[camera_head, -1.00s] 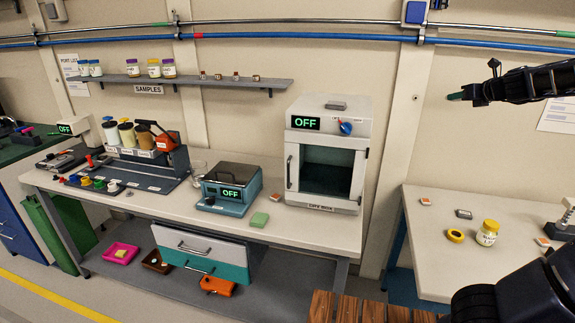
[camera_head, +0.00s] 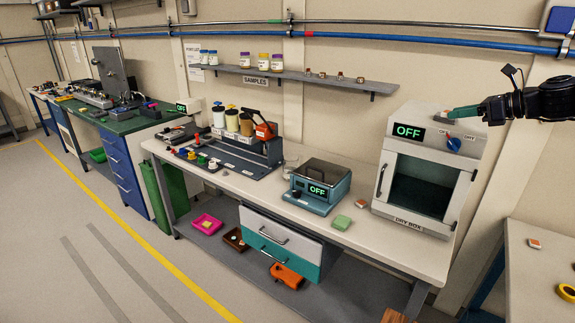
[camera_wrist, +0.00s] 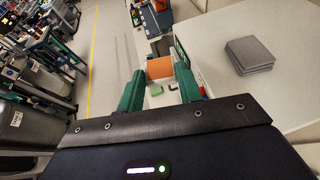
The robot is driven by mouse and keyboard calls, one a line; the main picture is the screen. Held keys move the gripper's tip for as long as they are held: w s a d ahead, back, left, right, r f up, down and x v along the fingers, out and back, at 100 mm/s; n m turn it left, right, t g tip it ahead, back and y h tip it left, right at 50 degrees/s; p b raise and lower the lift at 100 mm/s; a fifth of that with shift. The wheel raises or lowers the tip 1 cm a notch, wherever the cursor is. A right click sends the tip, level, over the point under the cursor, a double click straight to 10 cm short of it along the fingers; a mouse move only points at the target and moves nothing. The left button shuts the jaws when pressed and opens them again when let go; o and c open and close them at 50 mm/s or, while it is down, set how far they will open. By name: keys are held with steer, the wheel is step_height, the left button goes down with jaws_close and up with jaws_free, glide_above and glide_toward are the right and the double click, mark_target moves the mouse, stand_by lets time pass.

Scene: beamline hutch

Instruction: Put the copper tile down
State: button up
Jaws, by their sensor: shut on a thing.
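In the wrist view the copper tile (camera_wrist: 160,68), an orange-brown square, sits between the green fingertips of my gripper (camera_wrist: 160,82). My gripper is shut on it and holds it up in the air. In the head view my gripper (camera_head: 452,112) is at the right, in front of the upper part of the white dry box (camera_head: 401,170). The tile is too small there to make out clearly. The gripper's height above the box is hard to judge.
The bench (camera_head: 262,213) carries a blue instrument (camera_head: 318,185), a green block (camera_head: 341,223) and a rack of canisters (camera_head: 232,120). A sample shelf (camera_head: 300,79) is on the wall. A second table (camera_head: 535,275) stands at the right. The floor at the left is clear.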

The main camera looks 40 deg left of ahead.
steer(key=s+a+n+g, duration=0.2)
steer(key=s+a, duration=0.3)
steer(key=s, duration=0.2)
glide_above(403, 251)
step_height(403, 251, down, 25)
step_height(403, 251, down, 21)
steer(key=shift+a+r, duration=0.1)
stand_by(0.7)
steer(key=o, duration=1)
steer(key=shift+c, duration=0.2)
steer(key=v, duration=1.2)
